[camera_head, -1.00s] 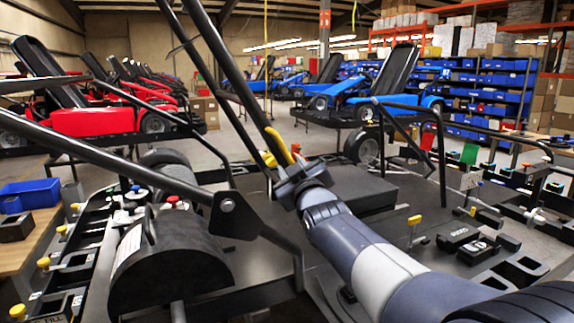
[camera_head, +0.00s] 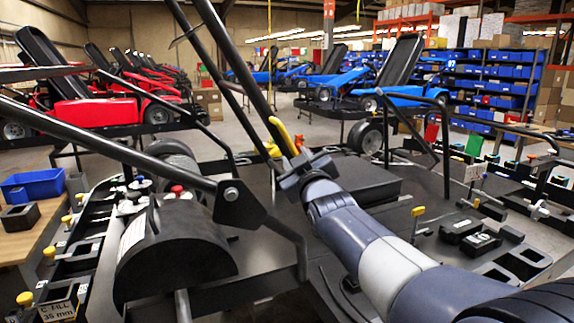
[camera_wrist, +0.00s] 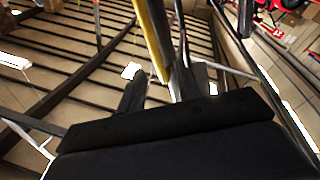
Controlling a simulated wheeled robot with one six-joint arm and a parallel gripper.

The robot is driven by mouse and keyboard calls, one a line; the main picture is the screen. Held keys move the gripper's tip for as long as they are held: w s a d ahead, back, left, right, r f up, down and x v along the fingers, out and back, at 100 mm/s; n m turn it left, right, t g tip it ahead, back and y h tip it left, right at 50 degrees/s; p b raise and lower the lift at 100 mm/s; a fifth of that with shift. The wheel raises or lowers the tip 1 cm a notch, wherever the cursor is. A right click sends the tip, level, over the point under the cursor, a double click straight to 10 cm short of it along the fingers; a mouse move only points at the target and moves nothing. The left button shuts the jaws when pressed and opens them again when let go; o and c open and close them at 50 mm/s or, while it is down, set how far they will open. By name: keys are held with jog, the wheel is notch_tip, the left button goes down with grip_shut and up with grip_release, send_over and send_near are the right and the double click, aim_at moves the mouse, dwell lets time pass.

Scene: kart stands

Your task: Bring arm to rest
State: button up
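My gripper (camera_head: 303,168) is at the end of my arm, raised over the black deck of the kart frame in the head view. In the wrist view my gripper (camera_wrist: 162,92) shows two dark fingers standing apart. I see no object held between them. A yellow bar (camera_wrist: 154,38) runs down the picture behind the gap. In the head view, a yellow curved part (camera_head: 282,135) lies just behind my gripper, close to the slanting black bars; I cannot tell whether they touch.
Slanting black frame bars (camera_head: 240,75) stand close to my gripper's left. A black drum-shaped housing (camera_head: 172,255) is at lower left, with a blue bin (camera_head: 35,184) beyond it. Red karts (camera_head: 88,108) and a blue kart (camera_head: 395,92) stand behind on stands.

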aim_at(288, 144)
jog(key=p+x, duration=0.2)
jog(key=x, duration=0.6)
jog(key=shift+w+r, duration=0.15)
jog(key=shift+w, duration=0.2)
